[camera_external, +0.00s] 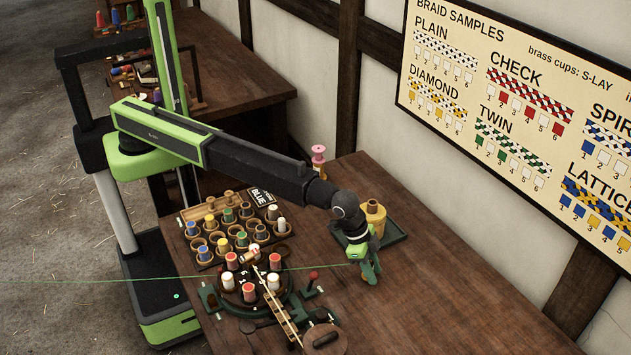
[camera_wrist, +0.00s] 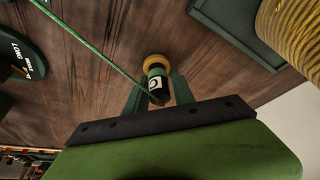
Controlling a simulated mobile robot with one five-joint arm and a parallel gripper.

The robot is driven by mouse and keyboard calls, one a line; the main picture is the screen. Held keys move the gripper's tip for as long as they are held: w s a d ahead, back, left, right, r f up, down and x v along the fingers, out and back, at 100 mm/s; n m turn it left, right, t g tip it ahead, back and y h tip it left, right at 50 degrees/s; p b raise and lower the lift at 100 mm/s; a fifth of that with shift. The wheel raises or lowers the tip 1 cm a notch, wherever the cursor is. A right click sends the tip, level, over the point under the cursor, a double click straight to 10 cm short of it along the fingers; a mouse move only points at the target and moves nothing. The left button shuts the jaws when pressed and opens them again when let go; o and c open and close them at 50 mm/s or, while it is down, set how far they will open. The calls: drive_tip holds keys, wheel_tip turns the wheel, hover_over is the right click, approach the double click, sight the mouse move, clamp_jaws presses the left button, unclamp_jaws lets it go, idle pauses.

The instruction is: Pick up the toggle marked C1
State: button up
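The toggle (camera_wrist: 157,85) is a dark green peg with a white label and a tan, ring-like end. A letter C shows on the label; I cannot read a number. In the wrist view it sits between the two green fingers of my gripper (camera_wrist: 159,88), which close in on both its sides. A thin green line runs from it to the upper left. In the external view my gripper (camera_external: 367,270) is over the bench, right of the braiding stand, with the tan end showing at its tips. How high the toggle is above the bench is unclear.
The round braiding stand (camera_external: 250,308) with red and white bobbins is left of my gripper. A wooden rack (camera_external: 228,259) of coloured bobbins stands behind it. A yellow spool on a dark green tray (camera_external: 397,236) is close behind. The bench's right part (camera_external: 460,300) is clear.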

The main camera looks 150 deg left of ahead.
clamp_jaws()
drive_tip(key=shift+r+p, duration=0.3)
wheel_tip(320, 180, up, 4)
drive_tip(key=p, duration=0.4)
drive_tip(key=shift+r, duration=0.1)
drive_tip(key=d+r+p, duration=0.6)
drive_tip(key=d, duration=0.5)
drive_tip(key=shift+s+d, duration=0.35)
drive_tip(key=shift+s, duration=0.05)
